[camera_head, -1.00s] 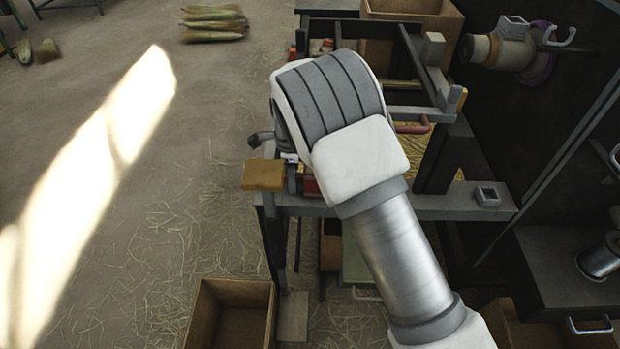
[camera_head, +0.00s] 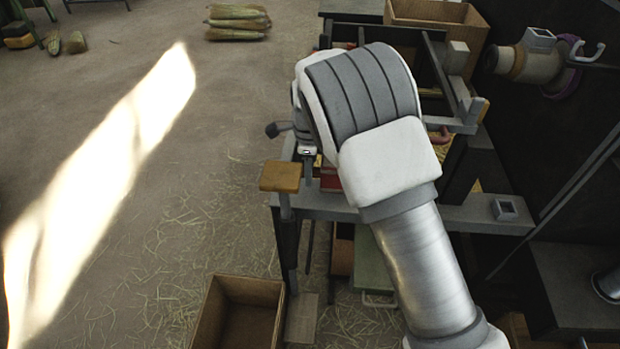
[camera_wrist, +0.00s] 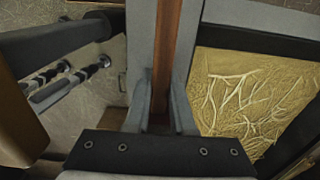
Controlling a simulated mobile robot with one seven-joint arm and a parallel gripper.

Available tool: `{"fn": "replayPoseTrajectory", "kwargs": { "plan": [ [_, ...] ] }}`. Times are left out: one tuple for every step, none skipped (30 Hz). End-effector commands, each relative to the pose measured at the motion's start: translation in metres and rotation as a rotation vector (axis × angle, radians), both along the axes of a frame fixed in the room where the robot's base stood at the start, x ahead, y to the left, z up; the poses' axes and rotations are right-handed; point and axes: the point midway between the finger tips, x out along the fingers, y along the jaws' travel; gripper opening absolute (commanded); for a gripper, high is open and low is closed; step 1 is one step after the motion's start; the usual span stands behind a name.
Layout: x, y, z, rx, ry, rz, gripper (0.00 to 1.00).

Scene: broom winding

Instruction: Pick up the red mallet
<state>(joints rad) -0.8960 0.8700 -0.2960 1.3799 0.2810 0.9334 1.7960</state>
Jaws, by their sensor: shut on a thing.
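My gripper (camera_wrist: 162,95) is in the wrist view, with its two grey fingers shut on a reddish-brown bar (camera_wrist: 168,45). The bar looks like a mallet handle and runs up out of the frame between the fingers. No mallet head shows there. In the head view my white and grey wrist hides the gripper and what it holds. A dark knob (camera_head: 278,129) sticks out left of the wrist; I cannot tell what it belongs to. A small red patch shows just under the wrist, on or above the bench.
The dark bench frame (camera_head: 400,212) lies under my arm, with an ochre block (camera_head: 280,176) at its left corner. An open box (camera_head: 240,312) stands below on the floor. A spool (camera_head: 530,62) is at the right. The floor at left is mostly clear.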

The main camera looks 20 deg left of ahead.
Motion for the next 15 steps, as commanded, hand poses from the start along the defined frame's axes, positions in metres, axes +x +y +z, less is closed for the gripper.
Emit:
{"fn": "replayPoseTrajectory", "kwargs": {
  "plan": [
    [0.001,0.001,0.016,0.005,-0.005,0.0,0.0],
    [0.001,0.001,0.023,0.003,-0.004,0.0,0.0],
    [0.001,0.001,0.033,0.005,-0.005,0.0,0.0],
    [0.001,0.001,0.041,0.005,-0.005,0.0,0.0],
    [0.001,0.001,0.049,0.005,-0.005,0.001,0.0],
    [0.001,0.001,0.059,0.005,-0.005,0.001,0.0],
    [0.001,0.001,0.067,0.005,-0.005,0.001,0.0],
    [0.001,0.001,0.074,0.005,-0.005,0.001,0.0],
    [0.001,0.001,0.084,0.004,-0.005,0.002,0.0],
    [0.001,0.001,0.091,0.003,-0.004,0.001,0.0],
    [0.001,0.001,0.098,0.004,-0.005,0.001,0.0],
    [0.001,0.001,0.108,0.004,-0.004,0.001,0.0],
    [0.001,0.001,0.115,0.005,-0.005,0.001,0.0],
    [0.001,0.001,0.122,0.004,-0.004,0.0,0.0],
    [0.001,0.001,0.132,0.004,-0.004,0.001,0.0]
  ]
}}
